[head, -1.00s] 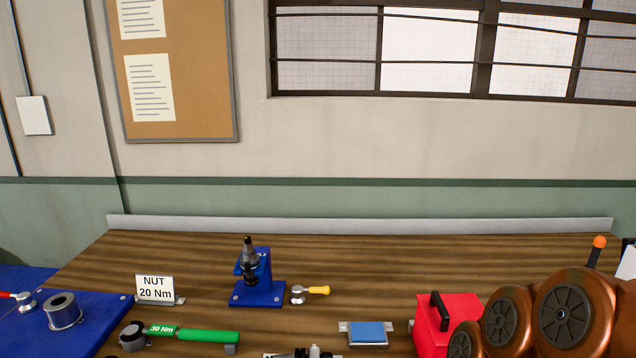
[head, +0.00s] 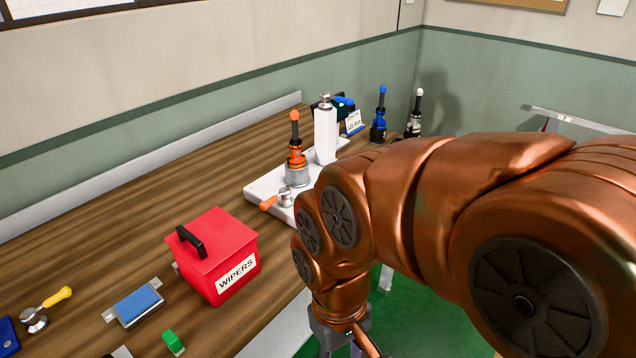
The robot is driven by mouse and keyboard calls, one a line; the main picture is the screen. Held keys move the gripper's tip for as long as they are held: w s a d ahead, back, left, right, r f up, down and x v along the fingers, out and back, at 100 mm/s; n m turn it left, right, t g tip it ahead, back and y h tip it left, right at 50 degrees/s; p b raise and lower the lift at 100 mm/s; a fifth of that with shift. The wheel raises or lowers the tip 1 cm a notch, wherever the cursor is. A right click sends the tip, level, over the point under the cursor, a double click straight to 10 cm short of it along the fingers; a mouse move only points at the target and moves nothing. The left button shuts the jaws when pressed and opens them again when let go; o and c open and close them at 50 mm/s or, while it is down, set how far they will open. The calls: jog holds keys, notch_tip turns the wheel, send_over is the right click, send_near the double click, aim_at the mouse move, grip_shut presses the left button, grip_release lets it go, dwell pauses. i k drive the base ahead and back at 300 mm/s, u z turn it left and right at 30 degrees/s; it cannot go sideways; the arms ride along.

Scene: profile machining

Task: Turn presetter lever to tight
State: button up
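The white presetter (head: 262,182) stands toward the far end of the bench. An orange tool holder (head: 296,165) sits upright on its base, beside a white column (head: 325,135). A lever with an orange handle (head: 268,203) sits at the base's front left, the handle pointing left and toward me. A lever with a blue handle (head: 344,101) is on top of the column, pointing right. My gripper (head: 345,343) hangs at the bottom edge, beyond the bench front and apart from both levers. Its fingertips are cut off. My arm covers the presetter base's right part.
A red WIPERS box (head: 215,255) stands on the bench left of my arm. A blue pad on a metal holder (head: 139,303), a green block (head: 172,342) and a yellow-handled lever (head: 48,306) lie nearer. Blue (head: 380,120) and white (head: 415,115) tool holders stand behind the presetter.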

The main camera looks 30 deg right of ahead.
aim_at(285, 199)
jog(key=z, duration=0.25)
jog(key=k, duration=0.45)
jog(key=z, duration=0.7)
jog(key=i, duration=0.75)
jog(key=u, duration=2.3)
